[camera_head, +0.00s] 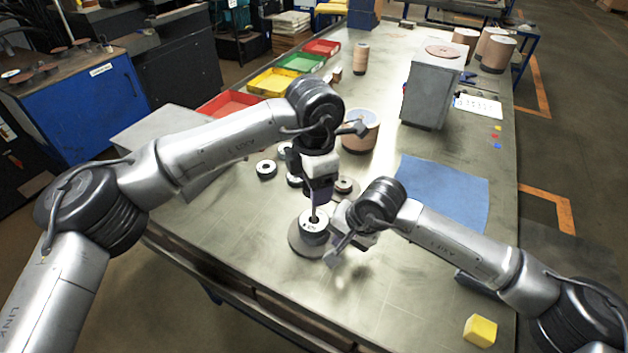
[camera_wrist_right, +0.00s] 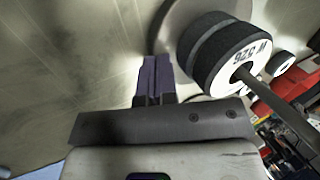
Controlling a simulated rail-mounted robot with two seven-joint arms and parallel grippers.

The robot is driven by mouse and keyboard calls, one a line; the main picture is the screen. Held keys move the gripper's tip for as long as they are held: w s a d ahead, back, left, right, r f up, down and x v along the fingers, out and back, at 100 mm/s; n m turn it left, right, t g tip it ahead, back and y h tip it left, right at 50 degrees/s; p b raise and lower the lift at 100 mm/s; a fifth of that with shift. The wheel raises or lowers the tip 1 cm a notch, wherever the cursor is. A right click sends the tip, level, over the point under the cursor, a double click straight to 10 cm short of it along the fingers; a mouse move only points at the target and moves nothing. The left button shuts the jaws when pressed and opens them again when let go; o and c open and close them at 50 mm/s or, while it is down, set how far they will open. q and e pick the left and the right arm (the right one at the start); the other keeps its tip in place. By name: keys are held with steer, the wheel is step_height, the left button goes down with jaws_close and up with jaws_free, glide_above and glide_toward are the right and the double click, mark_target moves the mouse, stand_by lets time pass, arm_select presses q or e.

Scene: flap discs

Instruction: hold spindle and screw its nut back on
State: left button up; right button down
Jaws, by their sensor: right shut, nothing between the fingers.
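The spindle (camera_head: 313,216) stands upright on a round base (camera_head: 304,242), with dark discs and a white-faced top disc on it. In the right wrist view the discs (camera_wrist_right: 222,55) show a white printed face, and the rod (camera_wrist_right: 283,112) runs out of their centre. My left gripper (camera_head: 317,201) points down at the rod above the discs; whether it grips the rod is unclear. My right gripper (camera_head: 333,257) is low beside the stack, on its right; its purple fingers (camera_wrist_right: 155,66) are shut and empty, apart from the discs. I cannot make out the nut.
Loose discs (camera_head: 266,170) lie left of and behind the spindle. A blue mat (camera_head: 443,193) lies to the right, a yellow cube (camera_head: 480,330) at the front right. A grey box (camera_head: 432,90), a brown drum (camera_head: 359,130) and coloured trays (camera_head: 272,81) stand farther back. The front tabletop is mostly clear.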

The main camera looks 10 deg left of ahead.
arm_select(q)
steer(key=n, duration=0.6)
steer(key=shift+n, duration=0.4)
steer(key=n, duration=0.6)
steer(key=shift+n, duration=0.4)
steer(key=n, duration=0.6)
steer(key=shift+n, duration=0.4)
steer(key=n, duration=0.7)
